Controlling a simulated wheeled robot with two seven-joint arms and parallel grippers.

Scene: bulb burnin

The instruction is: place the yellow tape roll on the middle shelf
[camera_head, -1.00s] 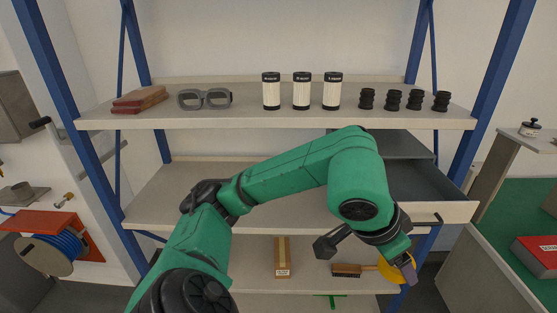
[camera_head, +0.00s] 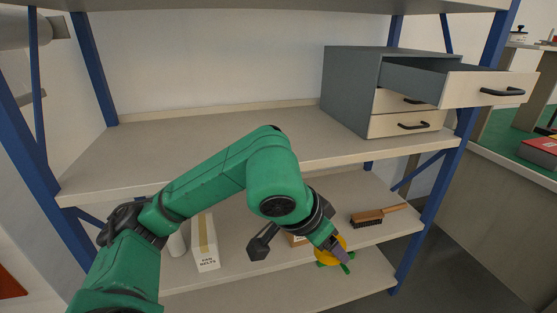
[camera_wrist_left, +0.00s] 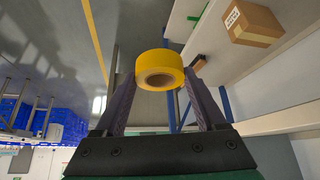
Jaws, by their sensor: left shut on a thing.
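The yellow tape roll (camera_head: 325,258) is at the end of my left arm, low and to the right in the head view, partly hidden by the gripper. My left gripper (camera_head: 342,256) is shut on it. In the left wrist view the yellow tape roll (camera_wrist_left: 160,68) sits between the two fingertips, its hollow core showing. The middle shelf (camera_head: 200,150) is a wide light board above the gripper and roll. Its left and centre are bare. My right gripper is not in view.
A grey drawer unit (camera_head: 350,90) stands on the middle shelf's right, its top drawer (camera_head: 500,88) pulled out. The lower shelf (camera_head: 230,280) holds a fan-belts box (camera_head: 205,245) and a brush (camera_head: 375,216). Blue posts (camera_head: 95,75) bound the rack.

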